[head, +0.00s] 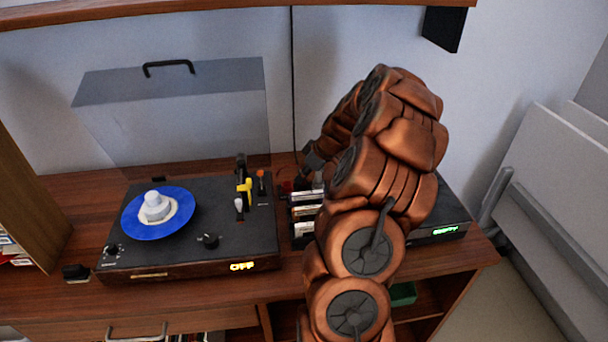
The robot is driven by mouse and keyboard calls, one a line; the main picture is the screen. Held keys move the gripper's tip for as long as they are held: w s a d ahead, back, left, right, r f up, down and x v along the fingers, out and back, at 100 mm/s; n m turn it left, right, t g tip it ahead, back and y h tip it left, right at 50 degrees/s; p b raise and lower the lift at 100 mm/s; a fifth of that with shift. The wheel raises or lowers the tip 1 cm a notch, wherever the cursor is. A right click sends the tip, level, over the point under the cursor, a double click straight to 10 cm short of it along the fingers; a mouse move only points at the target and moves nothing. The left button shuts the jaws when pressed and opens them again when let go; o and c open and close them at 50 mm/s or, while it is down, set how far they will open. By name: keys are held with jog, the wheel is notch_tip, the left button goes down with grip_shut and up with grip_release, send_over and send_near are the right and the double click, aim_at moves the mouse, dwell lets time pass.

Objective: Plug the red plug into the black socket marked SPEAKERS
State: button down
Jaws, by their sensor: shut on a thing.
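My gripper (312,158) shows only in part, small and dark, behind the bend of my copper arm near the back of the desk. Its fingers point down and to the left. A small dark-red bit (286,187) shows just below it, at the left of the row of cases; it looks like the red plug or its lead, but is too small to be sure. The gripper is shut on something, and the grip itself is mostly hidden. I cannot make out the black socket marked SPEAKERS.
A turntable (235,220) with a blue record (140,222) and raised clear lid (190,110) stands left. Upright cases (303,213) stand beside it. A black unit (450,212) with a green display is right, partly behind my arm. A black cable (292,80) runs down the wall.

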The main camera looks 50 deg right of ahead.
jog(key=c, duration=1)
grip_release()
jog(key=shift+o, duration=0.5)
jog(key=o, duration=0.3)
jog(key=shift+w+r, duration=0.1)
jog(key=shift+r, duration=0.05)
jog(key=shift+r+b, duration=0.3)
jog(key=shift+r, duration=2.05)
